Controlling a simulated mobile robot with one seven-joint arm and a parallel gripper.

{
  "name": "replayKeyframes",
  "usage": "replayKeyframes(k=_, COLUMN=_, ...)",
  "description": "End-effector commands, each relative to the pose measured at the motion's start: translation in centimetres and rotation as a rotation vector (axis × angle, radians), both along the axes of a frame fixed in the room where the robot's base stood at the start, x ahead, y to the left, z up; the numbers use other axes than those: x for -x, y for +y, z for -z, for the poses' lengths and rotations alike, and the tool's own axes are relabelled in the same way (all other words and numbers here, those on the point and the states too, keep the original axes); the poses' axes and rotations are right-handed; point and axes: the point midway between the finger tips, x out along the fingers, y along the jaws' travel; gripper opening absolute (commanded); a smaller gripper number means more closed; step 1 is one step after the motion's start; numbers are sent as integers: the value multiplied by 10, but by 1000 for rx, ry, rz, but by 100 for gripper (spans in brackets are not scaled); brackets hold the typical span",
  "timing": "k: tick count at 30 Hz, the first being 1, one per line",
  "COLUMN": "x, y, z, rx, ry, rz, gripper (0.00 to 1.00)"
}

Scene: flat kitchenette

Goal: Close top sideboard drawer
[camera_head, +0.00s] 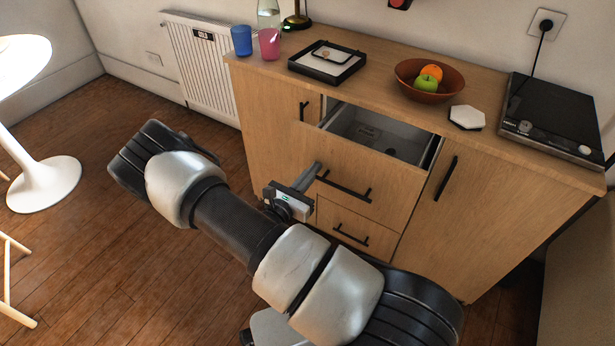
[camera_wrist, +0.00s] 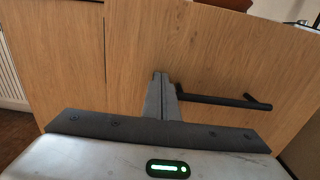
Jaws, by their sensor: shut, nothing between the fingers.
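The top sideboard drawer (camera_head: 372,172) is pulled open, and its grey interior shows behind the wooden front. Its black bar handle (camera_head: 343,187) runs across the front. My gripper (camera_head: 316,167) is shut and empty, with its fingertips at the drawer front near the left end of the handle. In the wrist view the closed fingers (camera_wrist: 160,78) point at the wooden front (camera_wrist: 215,45), just left of the handle (camera_wrist: 225,100). I cannot tell whether the tips touch the wood.
The sideboard top (camera_head: 375,85) holds a blue cup (camera_head: 241,40), pink cup (camera_head: 269,44), black tray (camera_head: 305,69), fruit bowl (camera_head: 410,89), white hexagonal coaster (camera_head: 467,117) and black hob (camera_head: 555,118). A lower drawer (camera_head: 355,228) is shut. Open floor lies left; a white table (camera_head: 45,185) stands there.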

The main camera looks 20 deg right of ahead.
Motion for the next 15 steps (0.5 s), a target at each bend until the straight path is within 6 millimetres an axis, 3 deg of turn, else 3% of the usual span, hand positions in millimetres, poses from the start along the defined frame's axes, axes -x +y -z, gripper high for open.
replayKeyframes(k=15, x=-76, y=-99, z=1, rx=0, ry=-1, rz=3, gripper=0)
